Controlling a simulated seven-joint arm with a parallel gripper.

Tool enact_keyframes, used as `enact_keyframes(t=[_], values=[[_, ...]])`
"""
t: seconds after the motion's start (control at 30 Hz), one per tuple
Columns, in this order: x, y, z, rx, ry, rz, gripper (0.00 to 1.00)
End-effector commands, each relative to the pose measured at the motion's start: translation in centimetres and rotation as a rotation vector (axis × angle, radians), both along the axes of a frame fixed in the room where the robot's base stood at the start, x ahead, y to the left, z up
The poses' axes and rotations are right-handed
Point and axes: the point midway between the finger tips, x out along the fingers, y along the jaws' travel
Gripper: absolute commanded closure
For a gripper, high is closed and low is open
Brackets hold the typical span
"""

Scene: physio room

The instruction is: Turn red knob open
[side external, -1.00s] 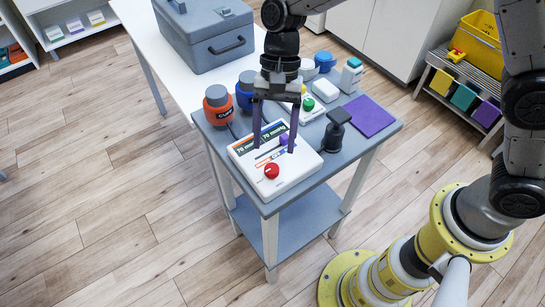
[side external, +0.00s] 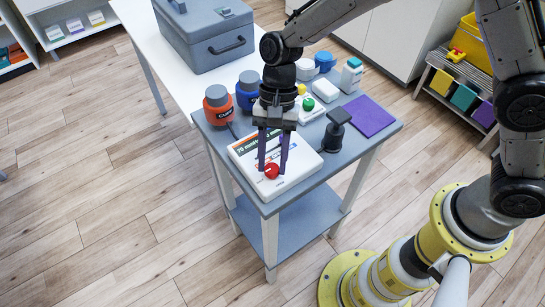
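The red knob (side external: 271,171) sits on the front part of a white device (side external: 300,172) with a printed top panel, on a small grey table. My gripper (side external: 272,170) points down at the knob, with one purple finger on each side of it in the picture. The fingers stand apart by about the knob's width. Whether they touch the knob cannot be made out from this view. The gripper hides part of the device's panel.
Orange (side external: 218,104) and blue (side external: 248,90) capped containers stand behind the device. A black stand (side external: 335,132) and a purple pad (side external: 370,116) lie to its right. A large grey case (side external: 205,36) sits on the white table behind. The table's front edge is close to the device.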

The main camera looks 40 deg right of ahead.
Motion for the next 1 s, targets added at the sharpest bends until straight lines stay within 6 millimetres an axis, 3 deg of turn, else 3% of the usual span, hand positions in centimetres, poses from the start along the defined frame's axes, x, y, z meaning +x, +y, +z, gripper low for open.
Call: enact_keyframes(t=[0.03, 0.1, 0.57, 1.0], values=[[-0.02, -0.03, 0.02, -0.001, 0.001, 0.000, 0.88], [-0.01, -0.04, 0.02, -0.001, 0.001, 0.000, 1.00], [0.06, 0.03, 0.05, 0.000, 0.001, 0.064, 1.00], [0.24, 0.30, 0.00, -0.001, 0.001, 0.416, 1.00]])
